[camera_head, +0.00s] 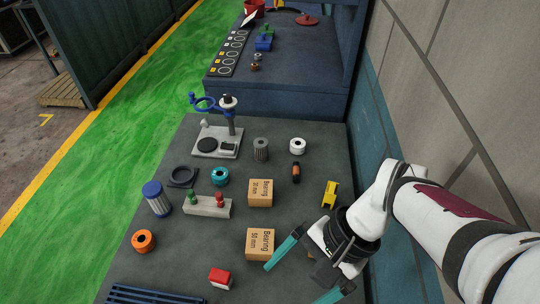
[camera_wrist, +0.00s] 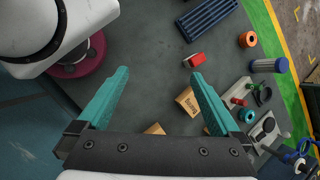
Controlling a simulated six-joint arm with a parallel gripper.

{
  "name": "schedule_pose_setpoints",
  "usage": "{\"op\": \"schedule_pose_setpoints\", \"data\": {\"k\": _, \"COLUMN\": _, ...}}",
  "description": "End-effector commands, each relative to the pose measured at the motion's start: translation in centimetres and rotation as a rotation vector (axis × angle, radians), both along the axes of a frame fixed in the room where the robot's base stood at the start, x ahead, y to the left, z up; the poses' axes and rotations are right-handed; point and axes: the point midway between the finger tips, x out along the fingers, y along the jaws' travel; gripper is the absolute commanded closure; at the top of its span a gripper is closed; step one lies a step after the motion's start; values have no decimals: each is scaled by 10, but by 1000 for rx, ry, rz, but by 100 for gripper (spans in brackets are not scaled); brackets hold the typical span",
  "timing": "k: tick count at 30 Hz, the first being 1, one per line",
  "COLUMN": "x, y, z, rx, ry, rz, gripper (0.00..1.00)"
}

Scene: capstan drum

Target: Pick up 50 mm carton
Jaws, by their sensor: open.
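The 50 mm carton (camera_head: 260,243) is a tan box with dark lettering, on the dark table at lower centre in the head view. In the wrist view a tan lettered carton (camera_wrist: 188,102), apparently the same one, lies beside the right finger, partly covered by it. My gripper (camera_head: 293,285) is open and empty, its two teal fingers spread. In the head view one fingertip appears just below the carton's lower right corner; whether they touch cannot be told. In the wrist view the gap between the fingertips (camera_wrist: 160,73) shows bare table.
A similar 30 mm carton (camera_head: 260,192) stands behind. A red-and-white box (camera_head: 220,278) is near the front left, beside a blue slatted tray (camera_head: 155,294). A yellow bracket (camera_head: 331,194) stands at right. An orange ring (camera_head: 144,241) lies at left. A wall (camera_head: 440,90) borders the right.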

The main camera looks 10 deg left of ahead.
Motion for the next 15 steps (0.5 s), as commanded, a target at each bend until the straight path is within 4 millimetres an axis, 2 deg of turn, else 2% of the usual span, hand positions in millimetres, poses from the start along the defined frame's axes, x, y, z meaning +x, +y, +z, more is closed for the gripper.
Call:
{"op": "schedule_pose_setpoints", "data": {"k": 3, "x": 58, "y": 31, "z": -26, "rx": 230, "ry": 224, "rz": -216, "gripper": 0}}
{"op": "schedule_pose_setpoints", "data": {"k": 7, "x": 118, "y": 47, "z": -70, "rx": 433, "ry": 396, "rz": -462, "gripper": 0}}
{"op": "schedule_pose_setpoints", "data": {"k": 10, "x": 145, "y": 49, "z": -98, "rx": 520, "ry": 465, "rz": -592, "gripper": 0}}
{"op": "schedule_pose_setpoints", "data": {"k": 15, "x": 158, "y": 50, "z": -125, "rx": 564, "ry": 502, "rz": -665, "gripper": 0}}
